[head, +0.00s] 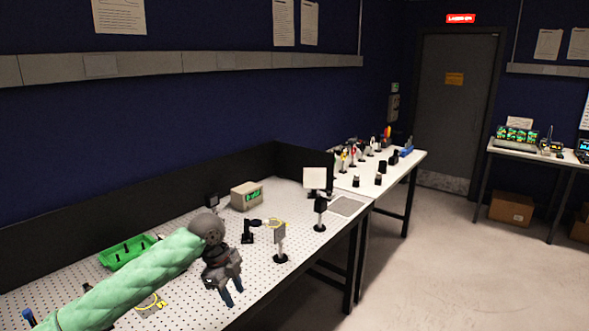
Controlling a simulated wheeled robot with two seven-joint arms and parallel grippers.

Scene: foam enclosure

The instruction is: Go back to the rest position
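My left gripper (234,297) is at the end of a green-sleeved arm that comes in from the lower left. It points down over the front edge of the white perforated table (190,305). Its two blue fingers show a gap between them, with nothing seen in it. It is apart from the post-mounted parts on the table. My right gripper is not in view.
A green tray (127,252) and a meter box with a green display (247,196) stand on the table. Post mounts (280,243) stand right of my gripper. A second table (405,171) holds several small parts. Open floor (440,270) lies to the right.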

